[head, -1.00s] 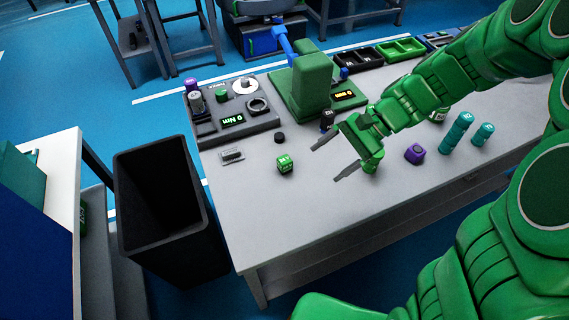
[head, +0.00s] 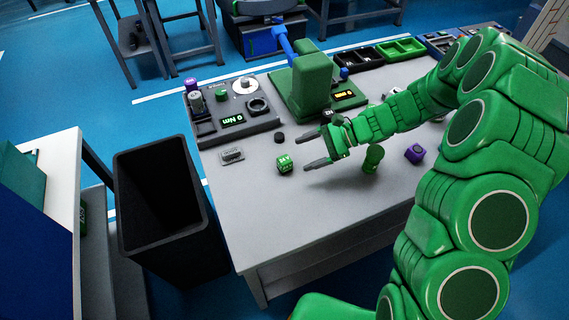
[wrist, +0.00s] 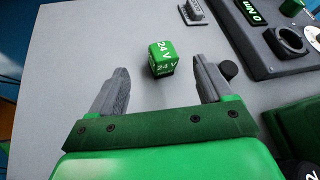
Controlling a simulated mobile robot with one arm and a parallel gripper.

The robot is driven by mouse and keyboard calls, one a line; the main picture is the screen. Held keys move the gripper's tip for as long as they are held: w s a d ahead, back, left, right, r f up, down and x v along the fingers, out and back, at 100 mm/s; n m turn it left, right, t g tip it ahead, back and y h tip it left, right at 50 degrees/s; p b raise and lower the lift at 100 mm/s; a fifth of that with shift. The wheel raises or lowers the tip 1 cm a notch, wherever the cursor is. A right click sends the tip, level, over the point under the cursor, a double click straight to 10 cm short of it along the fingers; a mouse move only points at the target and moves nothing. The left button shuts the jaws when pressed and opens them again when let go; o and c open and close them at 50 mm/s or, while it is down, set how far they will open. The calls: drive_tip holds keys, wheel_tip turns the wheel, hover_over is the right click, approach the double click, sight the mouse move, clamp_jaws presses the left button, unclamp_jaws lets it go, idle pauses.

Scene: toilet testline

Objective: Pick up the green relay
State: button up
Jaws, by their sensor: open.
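The green relay (head: 284,163) is a small green cube with white markings on the grey table (head: 262,205), near its left end. In the wrist view the green relay (wrist: 163,58) reads "24 V" on two faces. It sits beyond the fingertips, roughly centred between them. My gripper (head: 308,152) is open and empty, its grey fingers pointing left towards the relay. In the wrist view my gripper (wrist: 163,78) shows both fingers apart, with nothing between them.
A black cap (head: 279,137) and a small grey connector (head: 231,155) lie near the relay. A grey test panel (head: 232,108) and a green press (head: 312,80) stand behind. A purple cube (head: 414,153) is to the right. A black bin (head: 165,210) stands left of the table.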

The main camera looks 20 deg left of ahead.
sight(289, 160)
drive_tip(key=shift+x, duration=3.95)
drive_tip(key=shift+w+f, duration=0.1)
drive_tip(key=shift+w, duration=0.05)
drive_tip(key=c, duration=1.3)
